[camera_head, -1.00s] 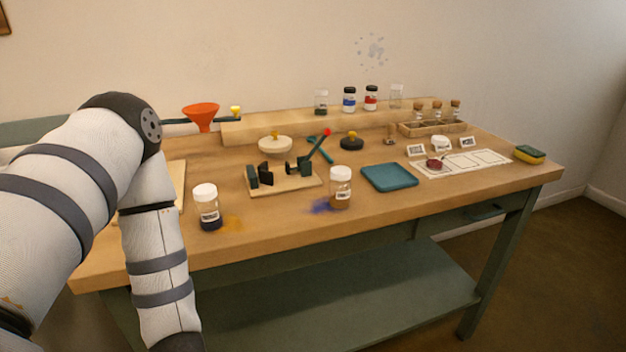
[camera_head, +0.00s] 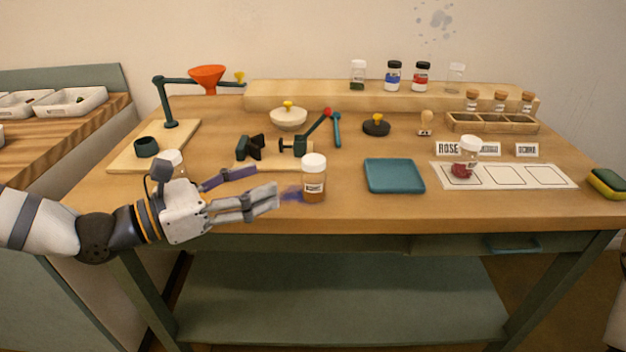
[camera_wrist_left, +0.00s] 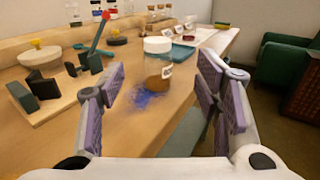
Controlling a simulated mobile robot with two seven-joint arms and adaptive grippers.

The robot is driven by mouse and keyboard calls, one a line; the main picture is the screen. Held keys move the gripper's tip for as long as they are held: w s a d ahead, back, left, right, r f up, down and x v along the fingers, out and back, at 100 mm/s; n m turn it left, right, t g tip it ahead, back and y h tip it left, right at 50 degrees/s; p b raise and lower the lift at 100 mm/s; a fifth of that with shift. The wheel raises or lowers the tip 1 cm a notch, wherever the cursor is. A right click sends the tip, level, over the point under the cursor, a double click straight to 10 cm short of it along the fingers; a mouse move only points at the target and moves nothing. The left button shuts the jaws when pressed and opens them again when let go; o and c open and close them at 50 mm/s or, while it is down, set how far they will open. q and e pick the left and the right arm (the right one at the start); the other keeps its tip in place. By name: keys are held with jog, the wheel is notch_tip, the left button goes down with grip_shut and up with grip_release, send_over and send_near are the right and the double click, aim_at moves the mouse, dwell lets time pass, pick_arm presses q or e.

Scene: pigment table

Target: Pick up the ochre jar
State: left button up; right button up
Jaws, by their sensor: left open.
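The ochre jar (camera_head: 314,181), clear with a white lid, a white label and brown-yellow powder, stands upright near the front edge of the table. It also shows in the left wrist view (camera_wrist_left: 158,66), ahead of and between the two fingers. My left gripper (camera_head: 266,184) is open and empty, just left of the jar, its fingers pointing right towards it. The gripper also shows in the left wrist view (camera_wrist_left: 150,98), with its purple pads well apart. I see no contact with the jar. My right gripper is not in view.
Blue powder (camera_head: 291,194) lies beside the jar. A teal tray (camera_head: 394,176) sits to its right, and a press with a red-tipped lever (camera_head: 300,146) stands behind it. The front strip below the tray is clear.

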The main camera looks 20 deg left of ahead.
aim_at(304, 166)
pick_arm(q)
jog(key=shift+w+d+f+b, duration=0.3)
jog(key=shift+w+d+b, duration=0.15)
jog(key=shift+w, duration=0.2)
jog(key=shift+w+d+f+b, duration=0.3)
jog(key=shift+w+d, duration=0.2)
jog(key=shift+w, duration=0.1)
jog(key=x, duration=0.2)
jog(key=b+x, duration=0.1)
jog(key=x, duration=0.5)
jog(key=shift+w+r, duration=0.15)
jog(key=shift+r, duration=0.25)
jog(key=shift+w+d+r, duration=0.1)
jog(key=shift+d, duration=0.1)
jog(key=shift+r, duration=0.1)
jog(key=shift+c, duration=0.3)
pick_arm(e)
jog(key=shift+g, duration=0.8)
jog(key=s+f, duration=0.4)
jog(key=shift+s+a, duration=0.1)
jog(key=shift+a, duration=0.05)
pick_arm(q)
grip_shut()
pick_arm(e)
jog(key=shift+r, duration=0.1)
